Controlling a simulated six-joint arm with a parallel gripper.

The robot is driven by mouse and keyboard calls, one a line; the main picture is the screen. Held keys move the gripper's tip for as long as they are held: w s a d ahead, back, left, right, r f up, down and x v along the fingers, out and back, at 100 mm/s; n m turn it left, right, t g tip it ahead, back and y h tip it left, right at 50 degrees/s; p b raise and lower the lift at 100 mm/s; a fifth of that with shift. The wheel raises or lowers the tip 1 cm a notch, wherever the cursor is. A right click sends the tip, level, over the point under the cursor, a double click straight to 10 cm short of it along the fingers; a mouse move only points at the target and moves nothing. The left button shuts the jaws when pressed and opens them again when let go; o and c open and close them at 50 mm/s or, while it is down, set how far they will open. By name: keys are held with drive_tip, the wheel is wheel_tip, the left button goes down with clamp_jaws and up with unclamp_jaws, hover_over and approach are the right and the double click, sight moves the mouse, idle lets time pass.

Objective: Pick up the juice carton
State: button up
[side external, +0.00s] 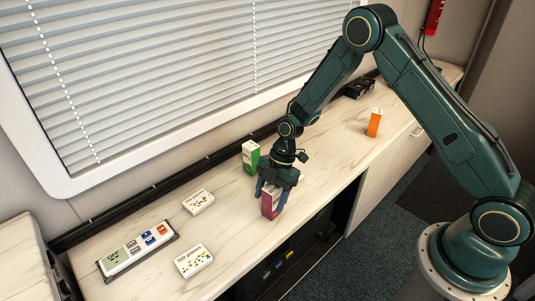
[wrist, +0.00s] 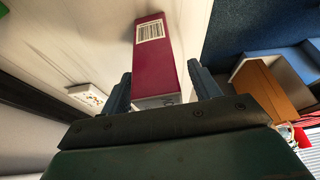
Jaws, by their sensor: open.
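A magenta carton (side external: 270,204) stands upright near the front edge of the counter. In the wrist view the same magenta carton (wrist: 153,62), with a white barcode label, lies between the two blue-grey fingers. My gripper (side external: 270,194) is open and points down around the carton, one finger on each side. The print is too small to tell which holds juice.
Two white boxes with coloured dots, one at the back (side external: 198,202) and one at the front (side external: 194,261), lie left of my gripper. A white panel with buttons (side external: 137,250) lies at the far left. The counter (side external: 325,160) is clear between the magenta and orange cartons.

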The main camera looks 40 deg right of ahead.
drive_tip(key=shift+c, duration=0.2)
drive_tip(key=c, duration=1.1)
drive_tip(key=shift+c, duration=0.2)
drive_tip(key=shift+r, duration=0.15)
wheel_tip(320, 180, up, 20)
idle(0.5)
